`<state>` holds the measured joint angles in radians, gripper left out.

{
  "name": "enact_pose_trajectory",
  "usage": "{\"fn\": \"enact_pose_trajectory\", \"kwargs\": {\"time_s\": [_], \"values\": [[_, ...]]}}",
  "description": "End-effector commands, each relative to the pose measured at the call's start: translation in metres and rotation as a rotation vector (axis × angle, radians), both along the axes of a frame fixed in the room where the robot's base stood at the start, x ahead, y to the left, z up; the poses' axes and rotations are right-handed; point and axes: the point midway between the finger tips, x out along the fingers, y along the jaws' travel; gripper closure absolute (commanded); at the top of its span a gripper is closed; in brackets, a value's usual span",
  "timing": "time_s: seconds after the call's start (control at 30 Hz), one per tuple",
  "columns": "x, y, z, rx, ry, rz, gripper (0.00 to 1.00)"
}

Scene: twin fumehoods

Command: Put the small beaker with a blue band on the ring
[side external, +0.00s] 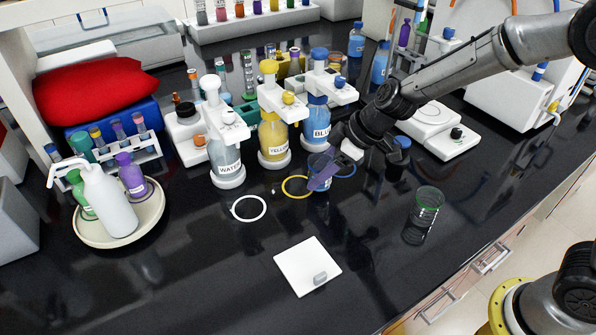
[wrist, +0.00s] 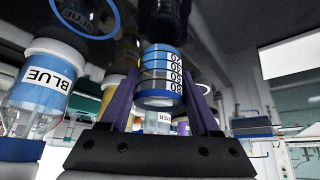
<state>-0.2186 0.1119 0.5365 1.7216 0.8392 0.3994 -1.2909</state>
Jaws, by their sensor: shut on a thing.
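The small beaker with a blue band (side external: 319,163) is clear glass. In the wrist view the beaker (wrist: 161,77) shows black graduation marks and sits between two purple fingers. My gripper (side external: 324,176) is shut on it, close in front of the blue-labelled bottle. A blue ring (side external: 346,171) lies on the black counter just right of the beaker, partly hidden by my gripper. The blue ring also shows at the top left of the wrist view (wrist: 84,32). A yellow ring (side external: 284,187) lies just left of the beaker and a white ring (side external: 236,214) farther left. I cannot tell the beaker's height above the counter.
Wash bottles labelled WATER (side external: 226,160), YELLOW (side external: 273,138) and BLUE (side external: 317,115) stand behind the rings. A green-banded beaker (side external: 427,208) stands to the right. A white plate (side external: 308,267) lies in front. The front left counter is clear.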

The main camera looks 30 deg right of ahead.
Motion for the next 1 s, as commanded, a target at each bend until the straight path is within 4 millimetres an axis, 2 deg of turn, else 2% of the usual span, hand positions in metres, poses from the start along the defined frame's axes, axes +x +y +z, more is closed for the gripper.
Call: {"fn": "enact_pose_trajectory", "kwargs": {"time_s": [0.23,0.43,0.57,0.97,1.0], "values": [[0.014,0.014,0.0,0.0,0.0,0.002,1.0],[0.035,0.036,0.0,0.001,-0.001,0.002,1.0],[0.034,0.034,-0.014,0.001,0.002,-0.001,1.0],[0.034,0.034,-0.018,0.0,0.0,-0.001,1.0],[0.033,0.034,-0.019,0.0,0.0,-0.001,0.35]]}}
